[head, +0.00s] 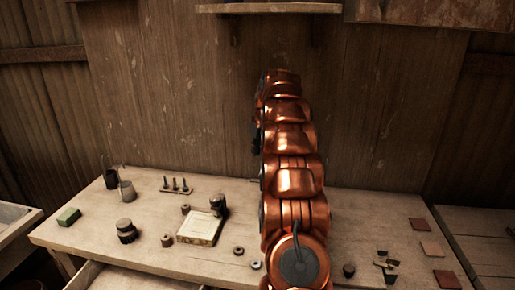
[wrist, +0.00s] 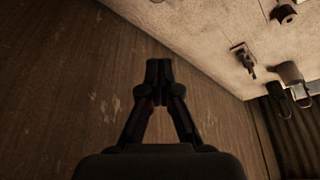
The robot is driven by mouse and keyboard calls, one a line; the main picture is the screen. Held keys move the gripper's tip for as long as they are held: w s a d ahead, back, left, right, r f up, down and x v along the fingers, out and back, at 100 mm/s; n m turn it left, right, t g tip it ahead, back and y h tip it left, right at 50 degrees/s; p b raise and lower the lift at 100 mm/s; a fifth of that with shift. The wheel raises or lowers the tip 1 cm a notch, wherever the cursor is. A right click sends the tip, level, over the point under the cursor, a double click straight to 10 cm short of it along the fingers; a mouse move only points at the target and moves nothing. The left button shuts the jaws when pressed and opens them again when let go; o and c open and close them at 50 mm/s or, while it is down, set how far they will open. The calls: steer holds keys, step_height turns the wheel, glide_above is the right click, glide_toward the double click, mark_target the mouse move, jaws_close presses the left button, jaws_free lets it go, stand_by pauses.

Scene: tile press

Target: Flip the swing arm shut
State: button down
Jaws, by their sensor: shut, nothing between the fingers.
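My gripper (wrist: 158,72) is shut and empty in the wrist view, with its fingertips together against a backdrop of the wooden wall. In the head view my raised copper arm hides most or all of it. A flat cream block (head: 198,230) lies on the bench left of my arm, with a dark upright piece (head: 219,205) at its back right corner. This may be the tile press, but I cannot make out a swing arm or its position. A small dark and brass piece (head: 386,264) sits right of my arm. My gripper touches none of these.
The wooden bench (head: 90,228) carries a green block (head: 68,217), a dark jar (head: 126,231), a peg rack (head: 176,186), two pots (head: 127,191) and several rings. Reddish tiles (head: 430,248) lie at the right. A shelf (head: 268,8) hangs on the wall above.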

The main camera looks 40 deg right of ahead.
step_height(320, 180, down, 8)
steer(key=s+p, duration=0.1)
steer(key=p, duration=0.2)
steer(key=shift+s+r, duration=0.15)
steer(key=shift+r, duration=0.1)
steer(key=shift+a, duration=0.1)
stand_by(0.4)
steer(key=shift+f, duration=0.1)
